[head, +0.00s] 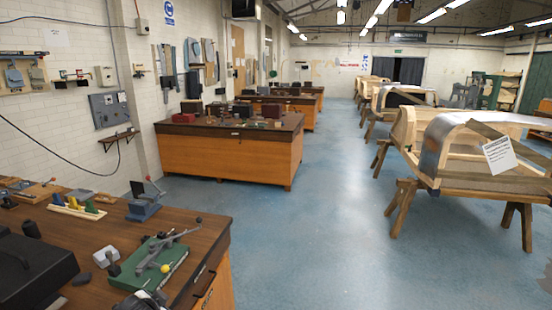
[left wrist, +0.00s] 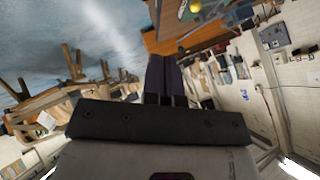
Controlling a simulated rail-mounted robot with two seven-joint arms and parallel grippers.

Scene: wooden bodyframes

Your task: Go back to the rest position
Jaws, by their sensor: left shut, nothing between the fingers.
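My left gripper (left wrist: 165,62) shows in the left wrist view, its two dark fingers side by side and shut, with nothing between them. That view is steeply tilted, with the blue floor at upper left and the white wall at right. A wooden bench edge (left wrist: 185,35) shows beyond the fingertips, and I see no contact with it. I cannot clearly make out the left gripper in the head view. My right gripper is in neither view.
The near workbench (head: 185,228) holds a green-based lever tool (head: 150,262), a blue tool (head: 144,205) and a black case (head: 35,265). Another bench (head: 228,150) stands beyond. Wooden bodyframes on trestles (head: 480,160) line the right. The blue floor aisle (head: 300,225) is clear.

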